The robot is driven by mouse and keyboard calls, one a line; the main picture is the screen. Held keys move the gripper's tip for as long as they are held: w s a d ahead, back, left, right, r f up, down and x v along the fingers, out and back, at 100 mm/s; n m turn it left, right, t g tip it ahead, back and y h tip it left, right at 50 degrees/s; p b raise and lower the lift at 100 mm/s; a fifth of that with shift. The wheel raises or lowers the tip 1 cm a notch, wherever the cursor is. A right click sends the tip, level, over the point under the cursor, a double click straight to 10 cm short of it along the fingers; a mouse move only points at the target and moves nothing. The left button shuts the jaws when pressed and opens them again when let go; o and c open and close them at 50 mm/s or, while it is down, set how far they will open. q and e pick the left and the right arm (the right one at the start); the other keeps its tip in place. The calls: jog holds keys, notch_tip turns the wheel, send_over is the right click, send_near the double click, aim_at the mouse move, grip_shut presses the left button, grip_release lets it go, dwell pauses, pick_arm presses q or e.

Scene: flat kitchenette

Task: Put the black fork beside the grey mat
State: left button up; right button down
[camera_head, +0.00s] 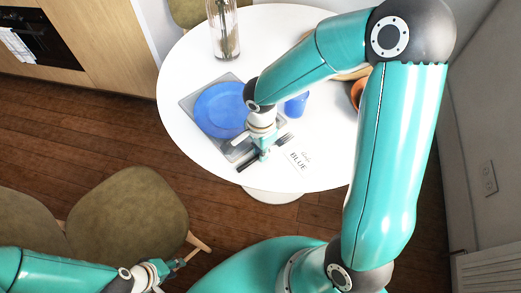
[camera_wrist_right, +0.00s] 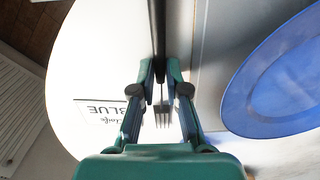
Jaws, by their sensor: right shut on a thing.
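The black fork (camera_wrist_right: 162,118) is between the fingers of my right gripper (camera_wrist_right: 162,95). Its dark handle runs up the right wrist view and its tines point down. In the head view, my right gripper (camera_head: 264,155) is low over the table at the mat's near right edge, and the fork's handle (camera_head: 247,161) shows just left of the fingers. The grey mat (camera_head: 190,103) lies flat under a blue plate (camera_head: 220,108); the handle runs along its edge. I cannot tell whether the fork touches the table. My left gripper (camera_head: 178,264) is far from the table, its opening unclear.
A blue cup (camera_head: 296,104) stands right of the mat, partly behind my arm. A printed card (camera_head: 299,160) lies close to my right gripper. A glass vase (camera_head: 223,30) stands at the back, and an orange bowl (camera_head: 357,94) is at the right. Chairs (camera_head: 125,215) stand near the table.

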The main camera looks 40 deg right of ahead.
jog(key=c, duration=1.6)
grip_release()
jog(key=shift+f, duration=0.1)
jog(key=shift+c, duration=0.2)
jog(key=o, duration=0.5)
jog(key=shift+c, duration=0.2)
jog(key=shift+r, duration=0.35)
notch_tip(320, 180, up, 12)
jog(key=p, duration=0.1)
jog(key=shift+f, duration=0.2)
